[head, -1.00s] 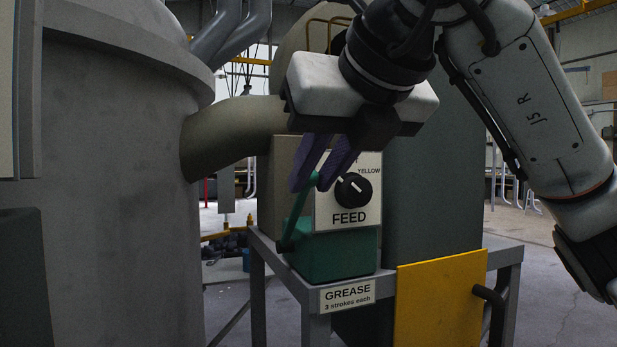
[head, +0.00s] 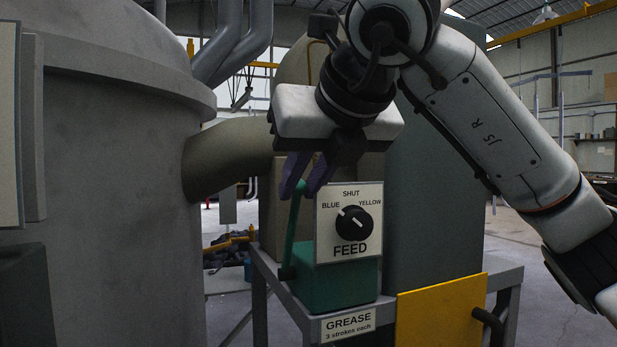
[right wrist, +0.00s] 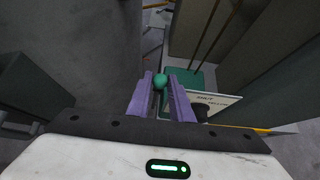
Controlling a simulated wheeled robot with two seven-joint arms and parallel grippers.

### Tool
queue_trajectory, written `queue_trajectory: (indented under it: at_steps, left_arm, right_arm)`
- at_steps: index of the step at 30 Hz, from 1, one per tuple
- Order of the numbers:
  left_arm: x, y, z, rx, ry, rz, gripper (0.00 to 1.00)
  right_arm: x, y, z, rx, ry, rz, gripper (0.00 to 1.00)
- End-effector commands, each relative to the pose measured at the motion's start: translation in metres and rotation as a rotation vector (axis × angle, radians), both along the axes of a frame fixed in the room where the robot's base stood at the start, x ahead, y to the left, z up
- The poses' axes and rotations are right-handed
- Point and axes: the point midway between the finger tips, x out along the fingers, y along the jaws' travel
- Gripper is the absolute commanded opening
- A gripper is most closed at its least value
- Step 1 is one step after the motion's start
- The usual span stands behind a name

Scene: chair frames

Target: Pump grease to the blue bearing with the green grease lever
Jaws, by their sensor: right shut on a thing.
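The green grease lever (head: 292,235) rises from the left side of the green grease pump (head: 335,285) and stands nearly upright. My right gripper (head: 301,187) has its purple fingers shut on the top of this lever. In the right wrist view, the lever's round green knob (right wrist: 160,81) sits between the fingertips. The black FEED knob (head: 354,223) on the white plate has its white mark toward BLUE, at upper left. I cannot make out the blue bearing. My left gripper is not in view.
The pump stands on a grey table (head: 505,275) with a GREASE label (head: 348,324) reading "3 strokes each". A large grey tank (head: 110,190) stands close on the left, with a thick pipe (head: 228,158). A yellow panel (head: 440,312) is at front right.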

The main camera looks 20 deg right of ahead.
Motion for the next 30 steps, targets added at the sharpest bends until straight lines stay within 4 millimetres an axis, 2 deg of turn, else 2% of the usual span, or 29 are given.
queue_trajectory:
  at_steps: [1,11,21,29,30]
  left_arm:
    - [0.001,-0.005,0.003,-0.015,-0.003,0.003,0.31]
    - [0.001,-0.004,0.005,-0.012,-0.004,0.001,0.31]
    - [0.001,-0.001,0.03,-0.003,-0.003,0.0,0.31]
    - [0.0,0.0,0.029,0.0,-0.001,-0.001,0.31]
    - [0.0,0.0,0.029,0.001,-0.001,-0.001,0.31]
  right_arm:
    - [0.001,0.0,0.003,0.002,-0.007,0.0,0.05]
    - [0.003,0.0,0.005,0.003,-0.009,-0.001,0.05]
    - [0.035,0.001,0.017,0.004,-0.006,-0.002,0.05]
    - [0.041,0.001,0.015,0.003,-0.01,0.0,0.05]
    - [0.041,0.001,0.015,0.003,-0.01,0.0,0.21]
